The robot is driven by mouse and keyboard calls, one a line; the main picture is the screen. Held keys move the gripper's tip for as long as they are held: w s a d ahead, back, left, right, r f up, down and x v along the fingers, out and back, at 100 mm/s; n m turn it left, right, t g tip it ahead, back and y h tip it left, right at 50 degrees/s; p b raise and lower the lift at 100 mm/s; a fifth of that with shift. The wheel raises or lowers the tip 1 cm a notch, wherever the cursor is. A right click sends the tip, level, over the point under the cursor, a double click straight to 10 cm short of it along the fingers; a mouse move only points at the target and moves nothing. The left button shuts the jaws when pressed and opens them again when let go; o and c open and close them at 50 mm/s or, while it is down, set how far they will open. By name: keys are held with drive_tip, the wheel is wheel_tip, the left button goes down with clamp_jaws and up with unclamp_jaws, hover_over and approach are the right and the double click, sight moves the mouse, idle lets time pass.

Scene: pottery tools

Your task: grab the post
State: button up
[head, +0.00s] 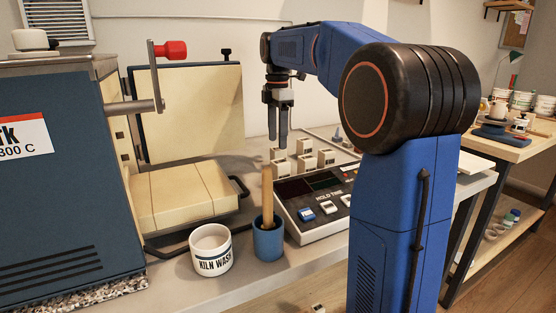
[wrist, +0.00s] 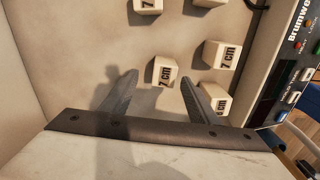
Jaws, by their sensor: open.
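Several cream kiln posts stand on the bench beside the controller. In the wrist view, one marked "7 cm" (wrist: 163,71) shows just beyond and between the fingertips of my gripper (wrist: 159,79). Another "7 cm" post (wrist: 221,53) stands to its right, and one (wrist: 147,5) is cut by the top edge. A post with a partly hidden label (wrist: 216,98) is partly behind the right finger. In the head view, my gripper (head: 277,142) points down, open and empty, over the left side of the post group (head: 305,162).
A blue cup with a wooden handle (head: 267,239) and a kiln wash tub (head: 211,250) stand in front. The kiln (head: 65,170) and its open door (head: 190,110) are at left.

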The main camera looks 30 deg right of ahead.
sight(278, 156)
drive_tip(key=shift+f, duration=0.85)
drive_tip(key=f, duration=0.2)
drive_tip(key=s+f, duration=0.1)
drive_tip(key=f, duration=0.1)
drive_tip(key=shift+a+f, duration=0.1)
drive_tip(key=shift+w+f, duration=0.1)
drive_tip(key=shift+f, duration=0.55)
drive_tip(key=shift+c, duration=0.3)
drive_tip(key=c, duration=1.2)
